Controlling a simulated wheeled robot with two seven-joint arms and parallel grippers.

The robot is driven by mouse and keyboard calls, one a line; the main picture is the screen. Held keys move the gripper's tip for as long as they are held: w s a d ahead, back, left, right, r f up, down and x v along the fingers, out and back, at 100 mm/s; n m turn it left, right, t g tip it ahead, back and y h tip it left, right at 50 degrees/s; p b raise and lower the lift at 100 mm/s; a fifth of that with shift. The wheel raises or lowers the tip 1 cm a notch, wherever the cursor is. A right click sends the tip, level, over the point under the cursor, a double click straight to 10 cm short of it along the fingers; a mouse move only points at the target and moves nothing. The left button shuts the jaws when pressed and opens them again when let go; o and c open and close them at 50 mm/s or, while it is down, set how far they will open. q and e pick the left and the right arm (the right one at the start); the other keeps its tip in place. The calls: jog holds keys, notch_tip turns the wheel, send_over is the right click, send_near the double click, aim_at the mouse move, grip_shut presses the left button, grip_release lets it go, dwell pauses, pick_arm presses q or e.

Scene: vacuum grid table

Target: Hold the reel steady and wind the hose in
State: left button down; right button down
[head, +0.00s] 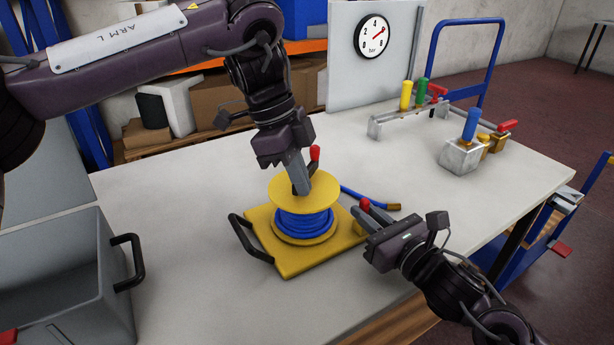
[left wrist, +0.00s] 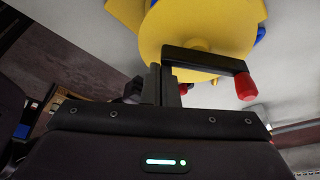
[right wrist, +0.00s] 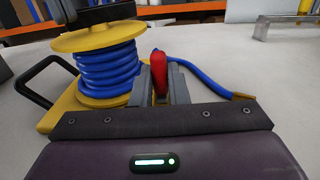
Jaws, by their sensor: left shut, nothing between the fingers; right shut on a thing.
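The yellow reel (head: 290,187) with blue hose (head: 305,224) wound on it stands on a yellow base plate (head: 290,264) with a black side handle. On its top is a dark crank arm (left wrist: 205,58) with a red knob (head: 315,153); the knob also shows in the left wrist view (left wrist: 246,87). My left gripper (head: 301,188) is shut and empty, pointing down over the reel by the crank's inner end; contact is unclear. My right gripper (head: 368,213) is shut on a red handle (right wrist: 160,72) beside the reel. The hose's brass-coloured end (head: 393,207) lies on the table.
A grey bin (head: 110,312) stands at the left. Valves with coloured handles (head: 405,112) and a metal block with a blue handle (head: 462,154) stand at the back right, near a gauge panel (head: 345,80). The table (head: 190,180) is clear left of the reel.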

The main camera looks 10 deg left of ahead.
aim_at(289, 189)
pick_arm(q)
jog(key=a+m, duration=0.1)
jog(key=m, duration=0.2)
jog(key=shift+w+a+g, duration=0.15)
jog(key=shift+a+g, duration=0.2)
jog(key=shift+g, duration=0.05)
jog(key=shift+w+a, duration=0.55)
jog(key=shift+a, duration=0.25)
jog(key=shift+w+a, duration=0.35)
jog(key=shift+w, duration=0.3)
jog(key=shift+w+a+f+m+y, duration=0.1)
jog(key=shift+w+m+y, duration=0.25)
jog(key=shift+m, duration=0.35)
jog(key=shift+w+m+g, duration=0.25)
jog(key=shift+m+g, duration=0.25)
jog(key=shift+m, duration=0.3)
jog(key=shift+w, duration=0.1)
